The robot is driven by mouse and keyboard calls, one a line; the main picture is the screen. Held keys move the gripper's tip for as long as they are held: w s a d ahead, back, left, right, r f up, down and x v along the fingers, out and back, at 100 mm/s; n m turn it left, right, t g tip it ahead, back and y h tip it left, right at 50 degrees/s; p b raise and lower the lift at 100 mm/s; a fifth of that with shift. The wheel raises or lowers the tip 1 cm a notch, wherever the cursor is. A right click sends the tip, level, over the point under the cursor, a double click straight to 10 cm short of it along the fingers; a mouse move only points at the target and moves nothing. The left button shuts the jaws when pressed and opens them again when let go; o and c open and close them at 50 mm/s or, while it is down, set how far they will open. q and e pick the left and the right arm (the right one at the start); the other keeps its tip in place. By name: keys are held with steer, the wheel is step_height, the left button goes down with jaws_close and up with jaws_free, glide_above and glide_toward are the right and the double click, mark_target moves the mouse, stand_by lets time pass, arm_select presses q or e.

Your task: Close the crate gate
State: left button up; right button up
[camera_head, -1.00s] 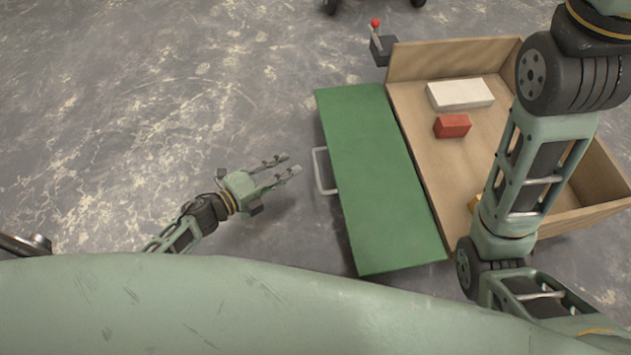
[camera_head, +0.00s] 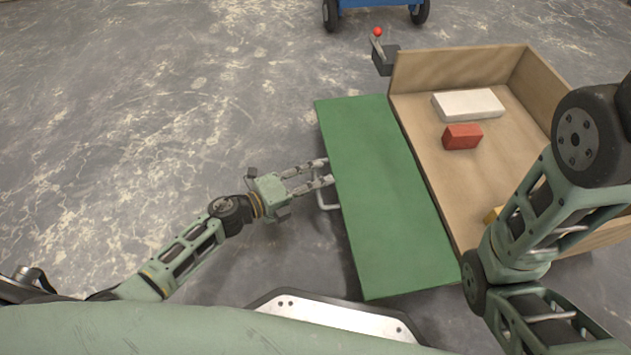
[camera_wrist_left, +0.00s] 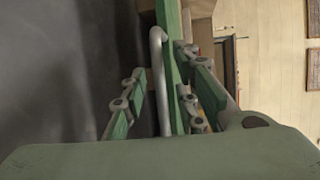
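The green crate gate (camera_head: 385,195) is swung down and lies out flat to the left of the wooden crate (camera_head: 455,68). A pale metal handle (camera_head: 328,204) sticks out from its left edge. My left gripper (camera_head: 328,171) is at this handle, its fingers pointing right toward the gate edge. In the left wrist view the handle bar (camera_wrist_left: 158,80) runs between the two spread fingers, with a clear gap on the left finger's side. The gate (camera_wrist_left: 168,30) shows as a narrow green strip there. My right gripper is out of view.
A white block (camera_head: 468,104) and a red block (camera_head: 462,137) lie inside the crate; a yellow piece (camera_head: 491,215) is partly hidden by my right arm. A dark latch with a red knob (camera_head: 378,32) stands at the crate's far left corner. A blue wheeled cart (camera_head: 385,3) is behind.

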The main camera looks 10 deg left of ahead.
arm_select(q)
steer(key=shift+c, duration=0.3)
jaws_close()
stand_by(0.3)
